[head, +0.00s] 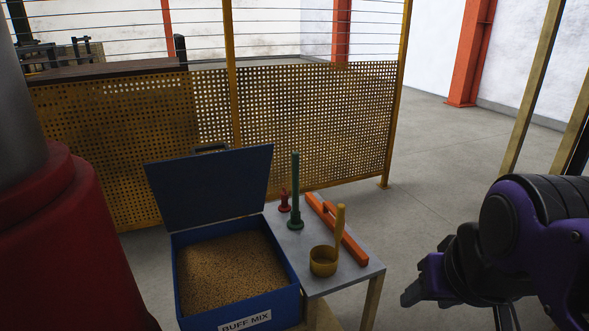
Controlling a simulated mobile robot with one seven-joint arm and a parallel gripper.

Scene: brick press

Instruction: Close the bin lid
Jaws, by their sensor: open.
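A blue bin (291,291) labelled "BUFF MIX" stands in the lower middle of the head view, filled with tan granular mix (225,268). Its dark blue lid (210,188) stands open, tilted up at the back of the bin. A dark handle (210,148) shows at the lid's top edge. My gripper (412,290) is at the right, clear of the bin and the small table, with nothing seen in it. It shows only in part, and its fingers are dark.
A small grey table (286,250) beside the bin holds a yellow cup (323,262) with an upright handle, a green post (295,190), a red knob (284,201) and an orange bar tool (336,228). A perforated yellow fence (320,125) stands behind. Floor at right is clear.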

